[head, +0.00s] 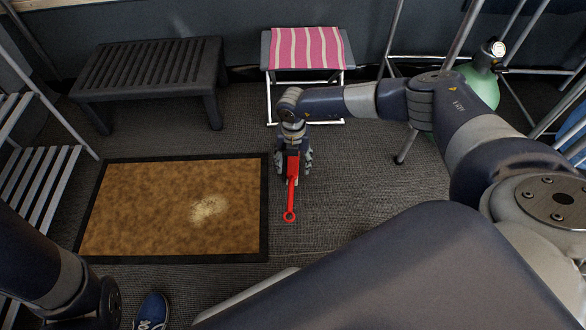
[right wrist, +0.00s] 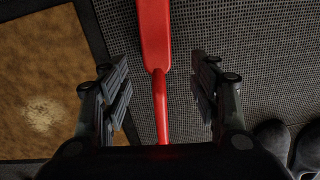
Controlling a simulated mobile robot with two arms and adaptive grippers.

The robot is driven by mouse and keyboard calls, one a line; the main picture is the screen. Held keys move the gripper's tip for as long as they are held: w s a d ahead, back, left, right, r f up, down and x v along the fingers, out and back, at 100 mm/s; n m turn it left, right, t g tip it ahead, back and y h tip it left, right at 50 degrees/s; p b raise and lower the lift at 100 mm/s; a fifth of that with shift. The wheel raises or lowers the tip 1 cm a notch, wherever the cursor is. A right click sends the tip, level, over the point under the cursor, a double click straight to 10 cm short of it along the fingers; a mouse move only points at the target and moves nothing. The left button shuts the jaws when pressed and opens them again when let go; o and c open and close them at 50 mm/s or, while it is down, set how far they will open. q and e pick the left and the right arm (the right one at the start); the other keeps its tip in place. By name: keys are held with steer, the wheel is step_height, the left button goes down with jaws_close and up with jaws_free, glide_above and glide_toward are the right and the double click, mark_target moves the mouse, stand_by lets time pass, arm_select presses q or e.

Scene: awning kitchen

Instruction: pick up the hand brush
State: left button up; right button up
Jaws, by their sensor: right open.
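The red hand brush (head: 291,190) lies on the dark grey carpet, just right of the brown doormat, its ring-ended handle toward me. My right gripper (head: 293,166) is over its far part, with fingers on both sides. In the right wrist view, the brush (right wrist: 154,35) runs between the open fingers of the right gripper (right wrist: 161,88). Gaps show on both sides, so the fingers are apart from it. The bristles are hidden. My left arm shows at the lower left in the head view, but its gripper is out of view.
The doormat (head: 140,206) has a pale patch of crumbs (head: 208,208). A dark slatted bench (head: 150,70) and a stool with a pink striped cloth (head: 306,47) stand behind. A green bottle (head: 480,88) stands at right, a blue shoe (head: 152,309) at the bottom.

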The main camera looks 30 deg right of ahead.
mark_target(292, 172)
steer(key=shift+f, duration=0.5)
steer(key=f+b, duration=0.5)
steer(key=shift+w+a+b, duration=0.1)
steer(key=shift+w+b, duration=0.1)
steer(key=shift+b, duration=0.1)
steer(key=c, duration=1.3)
